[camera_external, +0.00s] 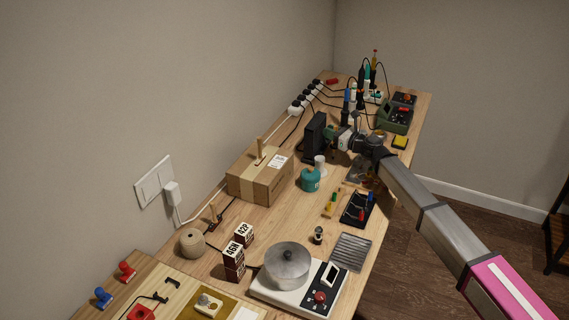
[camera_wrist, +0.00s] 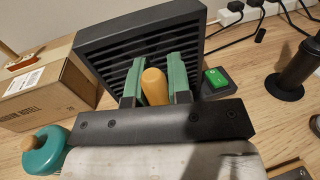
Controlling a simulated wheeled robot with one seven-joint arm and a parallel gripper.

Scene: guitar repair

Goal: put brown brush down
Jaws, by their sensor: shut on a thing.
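My gripper (camera_wrist: 155,88) is shut on the brown brush (camera_wrist: 154,86). In the wrist view only the rounded tan end of the brush shows between the green finger pads; the rest of it is hidden. The gripper is in front of a black slatted box and its fingertips look close to it; I cannot tell if they touch. In the external view my gripper (camera_external: 333,133) is just right of that box, over the far half of the workbench, and the brush cannot be made out.
The black slatted box (camera_external: 315,135) stands upright on the workbench (camera_external: 228,212). A green switch (camera_wrist: 217,77) lies beside the black box.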

